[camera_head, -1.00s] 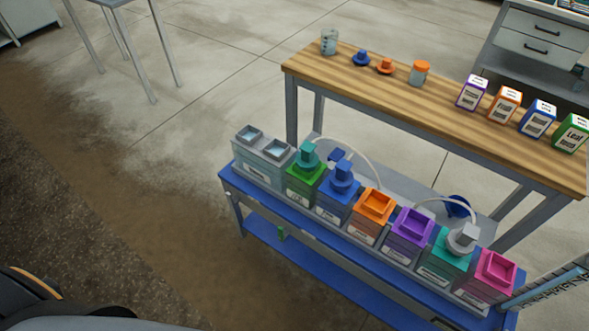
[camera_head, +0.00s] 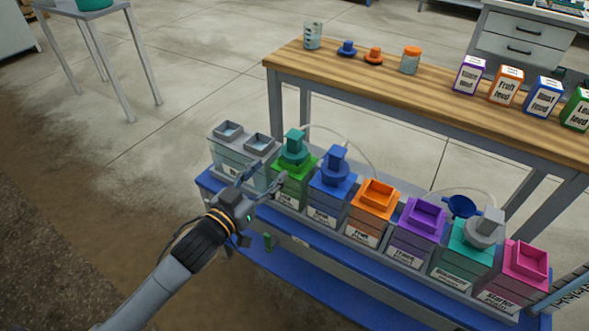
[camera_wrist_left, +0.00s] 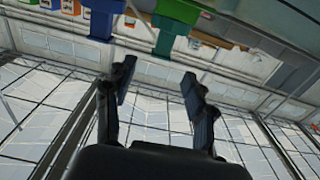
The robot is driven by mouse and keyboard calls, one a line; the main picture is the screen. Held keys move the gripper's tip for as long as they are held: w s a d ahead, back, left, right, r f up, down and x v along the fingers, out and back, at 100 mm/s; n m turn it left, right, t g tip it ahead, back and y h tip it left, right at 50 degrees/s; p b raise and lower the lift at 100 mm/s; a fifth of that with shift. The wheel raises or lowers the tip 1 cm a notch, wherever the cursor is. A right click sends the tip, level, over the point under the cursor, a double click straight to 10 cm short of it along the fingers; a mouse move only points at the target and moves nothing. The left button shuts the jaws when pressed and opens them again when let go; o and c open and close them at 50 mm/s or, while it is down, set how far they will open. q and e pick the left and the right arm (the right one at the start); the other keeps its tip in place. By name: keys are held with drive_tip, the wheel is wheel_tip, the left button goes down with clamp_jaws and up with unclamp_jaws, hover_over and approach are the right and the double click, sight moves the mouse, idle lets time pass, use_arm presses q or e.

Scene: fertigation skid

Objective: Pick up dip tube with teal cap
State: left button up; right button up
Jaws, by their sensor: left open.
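The dip tube with the teal cap (camera_head: 294,147) stands upright in the green container (camera_head: 294,186), in the row on the blue-topped bench. Only its cap shows; the tube below is hidden. My left gripper (camera_head: 263,179) is open and empty, in front of the grey double container and left of the green one, apart from the cap. In the left wrist view, the open fingers (camera_wrist_left: 159,75) point toward the teal cap (camera_wrist_left: 178,12), near the top edge, with a blue cap (camera_wrist_left: 104,14) to its left. My right gripper is not in view.
A blue-capped tube (camera_head: 335,165) stands close right of the teal one. Orange, purple, teal and pink containers continue rightward. Thin pale hoses arch behind the row. A wooden table (camera_head: 345,75) with jars and feed boxes stands behind.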

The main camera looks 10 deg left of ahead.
sight(291, 146)
use_arm(q)
drive_tip(key=x, duration=0.8)
drive_tip(key=shift+w+f+b, duration=0.1)
drive_tip(key=shift+w+b, duration=0.3)
drive_tip(key=x, duration=0.3)
drive_tip(key=shift+w+a+f+b, duration=0.2)
drive_tip(key=shift+w+f+b, duration=0.05)
drive_tip(key=shift+w+b, duration=0.1)
drive_tip(key=shift+w+d, duration=0.25)
drive_tip(key=shift+w, duration=0.2)
drive_tip(key=shift+r, duration=0.1)
clamp_jaws()
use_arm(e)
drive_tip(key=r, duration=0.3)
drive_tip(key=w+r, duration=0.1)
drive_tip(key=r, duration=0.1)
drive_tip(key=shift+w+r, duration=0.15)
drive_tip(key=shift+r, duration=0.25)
